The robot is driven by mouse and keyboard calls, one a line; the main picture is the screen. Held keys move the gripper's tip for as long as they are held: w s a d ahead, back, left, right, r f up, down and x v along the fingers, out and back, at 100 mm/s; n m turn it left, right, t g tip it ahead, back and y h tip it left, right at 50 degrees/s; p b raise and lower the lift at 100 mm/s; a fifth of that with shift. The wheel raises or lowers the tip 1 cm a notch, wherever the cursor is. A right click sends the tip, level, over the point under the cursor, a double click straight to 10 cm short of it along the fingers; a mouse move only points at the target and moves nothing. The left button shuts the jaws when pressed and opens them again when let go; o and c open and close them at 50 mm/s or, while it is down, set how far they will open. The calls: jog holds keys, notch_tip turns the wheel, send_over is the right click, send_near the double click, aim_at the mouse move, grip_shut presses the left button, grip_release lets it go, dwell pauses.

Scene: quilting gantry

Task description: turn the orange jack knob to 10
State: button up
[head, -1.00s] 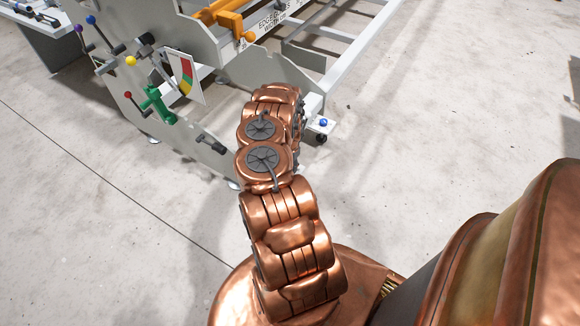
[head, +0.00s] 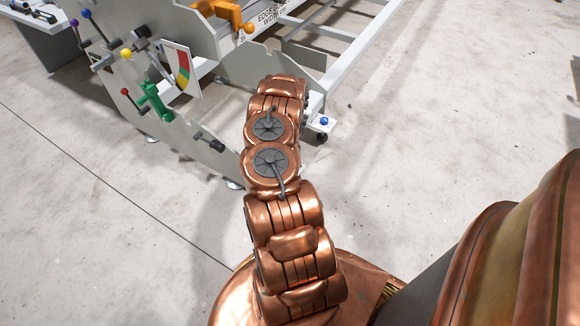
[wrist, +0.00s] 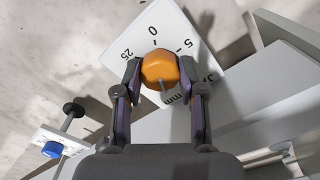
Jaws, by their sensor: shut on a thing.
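The orange jack knob (wrist: 160,67) is in the middle of the wrist view, in front of a white dial plate (wrist: 178,28). My gripper (wrist: 160,72) is shut on it, one finger on each side. A thin grey bar on the knob points down and slightly right in the picture. The plate shows 25 at upper left, 0 at the top and 5 at upper right, with partly hidden lettering and "mm" lower down. A 10 mark is not readable. In the head view my arm hides the knob and gripper.
A blue knob (wrist: 52,149) on a white plate is at lower left in the wrist view. In the head view, the grey gantry side panel (head: 190,132) carries a green handle (head: 154,101) and several coloured levers. Open concrete floor (head: 450,110) lies to the right.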

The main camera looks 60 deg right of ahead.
jog(key=n, duration=0.1)
jog(key=n+b, duration=0.1)
jog(key=shift+s+f+n, duration=0.1)
jog(key=shift+f+n, duration=0.1)
jog(key=shift+n, duration=0.2)
jog(key=n+b, duration=0.2)
jog(key=shift+n, duration=0.4)
jog(key=n+b, duration=0.2)
jog(key=n, duration=0.2)
jog(key=shift+r+n, duration=0.15)
jog(key=shift+n, duration=0.15)
jog(key=shift+b, duration=0.3)
jog(key=o, duration=1.1)
jog(key=shift+o, duration=0.2)
jog(key=shift+r, duration=0.1)
notch_tip(320, 180, up, 12)
